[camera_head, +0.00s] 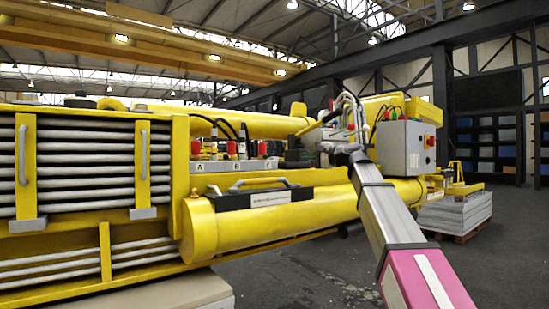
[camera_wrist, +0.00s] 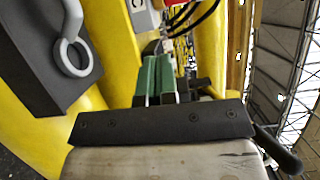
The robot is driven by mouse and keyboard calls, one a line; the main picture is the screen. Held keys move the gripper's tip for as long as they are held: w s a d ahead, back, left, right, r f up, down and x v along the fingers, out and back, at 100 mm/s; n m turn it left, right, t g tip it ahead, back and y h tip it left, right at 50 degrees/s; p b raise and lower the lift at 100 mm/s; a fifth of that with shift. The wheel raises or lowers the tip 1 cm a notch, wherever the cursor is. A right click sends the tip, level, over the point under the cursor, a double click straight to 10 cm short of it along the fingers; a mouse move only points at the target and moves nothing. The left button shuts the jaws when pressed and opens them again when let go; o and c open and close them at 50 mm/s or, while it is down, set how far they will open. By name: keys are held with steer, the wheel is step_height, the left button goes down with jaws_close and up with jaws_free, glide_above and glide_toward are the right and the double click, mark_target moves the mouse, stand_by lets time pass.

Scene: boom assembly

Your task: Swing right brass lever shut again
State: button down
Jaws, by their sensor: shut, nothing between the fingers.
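My gripper (camera_wrist: 156,62) shows in the wrist view with its two green-padded fingers together and nothing between them. In the head view it shows dark and small (camera_head: 290,158), at the right end of the valve panel (camera_head: 212,166), which bears the labels A and B. In the wrist view a white label plate (camera_wrist: 142,14) with a letter like C lies just beyond the fingertips, with red parts and black hoses beside it. I cannot make out the right brass lever in either view; it is small or hidden by my fingers. Contact with the panel cannot be told.
A black block with a silver handle (camera_head: 262,186) sits on the yellow cylinder (camera_head: 300,211), below the panel. A grey control box (camera_head: 404,148) with red buttons stands to the right. Black hoses (camera_head: 226,128) arch above the panel. Open floor lies at the lower right.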

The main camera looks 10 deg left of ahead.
mark_target(264, 157)
steer(key=s+a+x, duration=0.1)
steer(key=s+x, duration=0.1)
steer(key=x, duration=1)
steer(key=shift+s+a+n, duration=0.15)
steer(key=shift+s+n, duration=0.2)
steer(key=shift+n, duration=0.05)
steer(key=shift+r, duration=0.1)
steer(key=shift+s, duration=0.1)
